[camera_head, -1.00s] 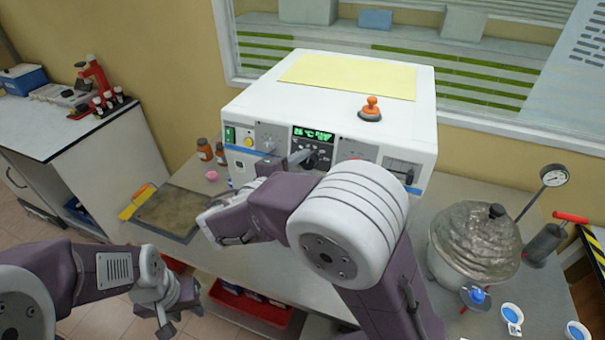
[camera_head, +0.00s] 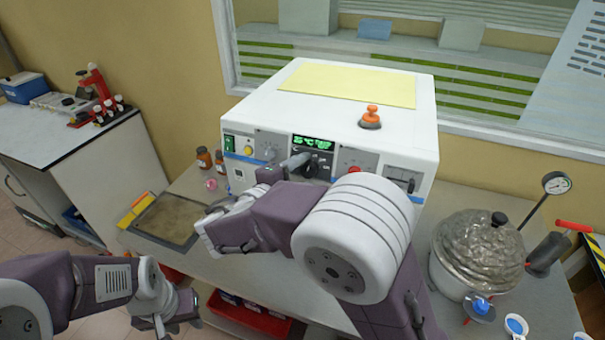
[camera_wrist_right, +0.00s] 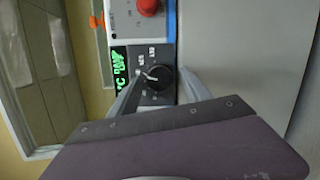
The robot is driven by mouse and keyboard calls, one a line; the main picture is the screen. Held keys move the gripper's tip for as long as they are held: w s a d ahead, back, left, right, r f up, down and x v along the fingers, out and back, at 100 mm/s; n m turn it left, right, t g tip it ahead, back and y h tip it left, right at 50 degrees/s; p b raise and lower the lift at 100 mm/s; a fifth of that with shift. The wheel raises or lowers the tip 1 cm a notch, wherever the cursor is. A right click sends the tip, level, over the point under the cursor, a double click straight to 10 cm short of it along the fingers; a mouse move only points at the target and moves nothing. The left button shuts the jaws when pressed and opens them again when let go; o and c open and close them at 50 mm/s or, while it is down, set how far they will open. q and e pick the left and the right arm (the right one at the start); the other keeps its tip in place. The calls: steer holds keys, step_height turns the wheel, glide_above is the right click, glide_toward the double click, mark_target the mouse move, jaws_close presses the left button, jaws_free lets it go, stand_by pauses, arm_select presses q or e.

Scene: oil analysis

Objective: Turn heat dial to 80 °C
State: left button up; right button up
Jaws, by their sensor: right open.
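The heat dial (camera_wrist_right: 155,77) is a black round knob with a pale pointer, on a dark panel of the white heater unit (camera_head: 330,105). A green lit display (camera_head: 313,142) sits above it; its digits are too small to read surely. My right gripper (camera_wrist_right: 158,88) is open, with one finger on each side of the dial; I cannot tell if they touch it. In the head view my right gripper's grey finger (camera_head: 293,163) partly hides the dial. My left gripper (camera_head: 163,322) hangs low at the left, away from the unit; its jaws are unclear.
The unit's front also carries a red button (camera_head: 353,169), a green switch (camera_head: 229,143) and another grey knob (camera_head: 267,152). An orange-handled object (camera_head: 371,117) stands on top. A silver domed vessel (camera_head: 480,250) stands at right. A dark flat plate (camera_head: 168,219) lies at left.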

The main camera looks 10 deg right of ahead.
steer(key=b+v, duration=0.1)
steer(key=v, duration=0.8)
